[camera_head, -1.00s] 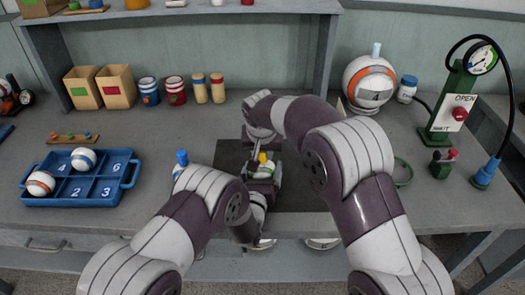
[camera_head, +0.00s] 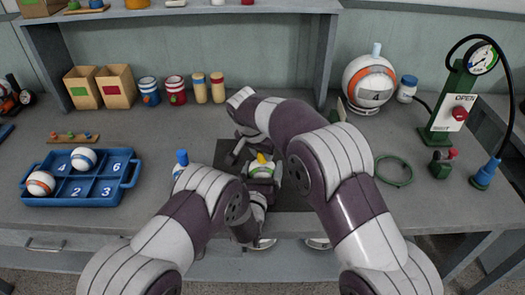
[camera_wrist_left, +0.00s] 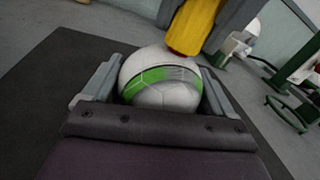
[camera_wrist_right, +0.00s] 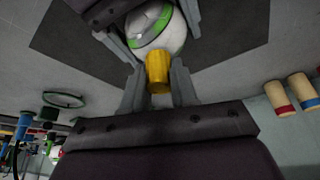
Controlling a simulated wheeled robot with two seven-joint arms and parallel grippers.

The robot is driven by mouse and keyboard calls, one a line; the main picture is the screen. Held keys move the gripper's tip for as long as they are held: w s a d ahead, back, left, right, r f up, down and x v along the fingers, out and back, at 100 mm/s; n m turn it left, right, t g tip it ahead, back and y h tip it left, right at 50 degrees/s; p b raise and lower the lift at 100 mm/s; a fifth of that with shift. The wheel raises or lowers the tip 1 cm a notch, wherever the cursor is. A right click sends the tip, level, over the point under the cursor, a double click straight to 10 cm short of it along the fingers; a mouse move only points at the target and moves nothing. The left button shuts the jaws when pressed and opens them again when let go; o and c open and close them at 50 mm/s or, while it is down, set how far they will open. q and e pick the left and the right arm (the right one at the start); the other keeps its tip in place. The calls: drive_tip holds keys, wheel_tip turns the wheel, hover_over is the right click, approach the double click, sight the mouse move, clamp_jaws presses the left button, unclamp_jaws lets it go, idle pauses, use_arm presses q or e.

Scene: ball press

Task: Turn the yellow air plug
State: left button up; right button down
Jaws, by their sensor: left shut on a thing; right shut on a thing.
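A white ball with a green band (camera_wrist_left: 160,82) sits between the fingers of my left gripper (camera_wrist_left: 158,92), which is shut on it. In the head view the ball (camera_head: 263,171) is low over the dark mat, partly hidden by my gripper parts. The yellow air plug (camera_wrist_right: 159,72) stands out from the ball and touches it. My right gripper (camera_wrist_right: 157,88) is shut on the plug, one finger on each side. The plug also shows in the left wrist view (camera_wrist_left: 192,27) and as a small yellow tip in the head view (camera_head: 261,158).
The dark mat (camera_head: 228,152) lies under the work. A blue tray (camera_head: 40,199) with two balls is at left. A green ring (camera_head: 394,183), a pump stand with gauge (camera_head: 447,110) and a large ball (camera_head: 369,86) are at right.

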drive_tip(key=shift+r, duration=0.1)
drive_tip(key=c, duration=0.9)
unclamp_jaws()
drive_tip(key=shift+o, duration=0.2)
drive_tip(key=shift+r, duration=0.15)
drive_tip(key=s+a, duration=0.5)
drive_tip(key=s, duration=0.6)
drive_tip(key=shift+a+r, duration=0.2)
drive_tip(key=shift+r, duration=0.15)
